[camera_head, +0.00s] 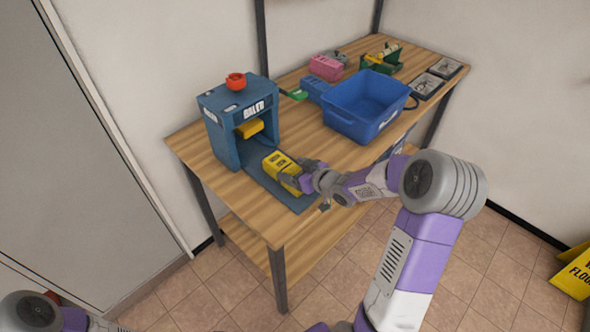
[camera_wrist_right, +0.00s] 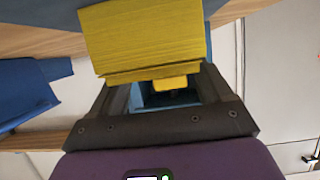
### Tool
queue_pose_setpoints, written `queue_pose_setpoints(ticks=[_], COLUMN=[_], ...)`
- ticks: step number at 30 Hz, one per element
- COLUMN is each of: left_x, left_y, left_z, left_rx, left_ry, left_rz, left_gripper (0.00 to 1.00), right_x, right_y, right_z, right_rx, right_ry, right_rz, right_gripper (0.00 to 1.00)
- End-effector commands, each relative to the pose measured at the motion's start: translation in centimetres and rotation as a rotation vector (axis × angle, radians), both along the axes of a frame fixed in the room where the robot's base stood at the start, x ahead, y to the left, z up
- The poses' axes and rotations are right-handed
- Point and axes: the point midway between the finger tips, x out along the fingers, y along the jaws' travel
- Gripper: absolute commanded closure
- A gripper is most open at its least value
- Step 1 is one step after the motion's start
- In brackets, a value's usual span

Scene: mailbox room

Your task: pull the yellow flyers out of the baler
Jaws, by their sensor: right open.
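The blue baler (camera_head: 228,122) stands on the left part of the wooden table, with a red knob on top and a yellow piece (camera_head: 250,129) in its opening. The yellow flyers (camera_head: 281,166), a bundled block, lie on the flat bed in front of the opening. In the right wrist view the flyers (camera_wrist_right: 145,40) fill the upper middle, just beyond the finger ends. My right gripper (camera_head: 300,178) is open at the near right end of the block; whether a finger touches it I cannot tell. My left gripper is out of view.
A blue bin (camera_head: 365,103) stands on the table right of the baler. Pink (camera_head: 325,67) and green (camera_head: 381,60) holders and grey trays (camera_head: 437,68) are behind it. A yellow floor sign (camera_head: 575,272) stands at the far right.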

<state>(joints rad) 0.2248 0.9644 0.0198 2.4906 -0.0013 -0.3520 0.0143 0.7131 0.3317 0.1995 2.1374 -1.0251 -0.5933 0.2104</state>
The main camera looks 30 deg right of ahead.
Motion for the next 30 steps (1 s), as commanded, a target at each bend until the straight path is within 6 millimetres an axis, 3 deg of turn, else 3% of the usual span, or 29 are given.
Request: queue_pose_setpoints(ticks=[1, 4, 12, 24, 30], left_x=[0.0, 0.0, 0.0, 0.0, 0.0], left_y=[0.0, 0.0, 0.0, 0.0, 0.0], left_z=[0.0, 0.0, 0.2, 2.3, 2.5], left_rx=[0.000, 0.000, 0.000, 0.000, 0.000], left_ry=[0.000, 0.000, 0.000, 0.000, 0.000], left_rz=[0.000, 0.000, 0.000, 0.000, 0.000], left_gripper=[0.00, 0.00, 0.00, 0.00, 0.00], right_x=[0.0, 0.0, -0.3, -5.7, -6.8], right_y=[0.0, 0.0, -0.1, -1.4, -1.6], right_z=[0.0, 0.0, 0.2, 2.6, 2.9], right_rx=[0.000, 0.000, 0.000, 0.000, 0.000], right_ry=[0.000, 0.000, 0.000, 0.000, -0.001], right_rz=[0.000, 0.000, -0.001, -0.003, 0.000], right_gripper=[0.12, 0.00, 0.00, 0.00, 0.00])
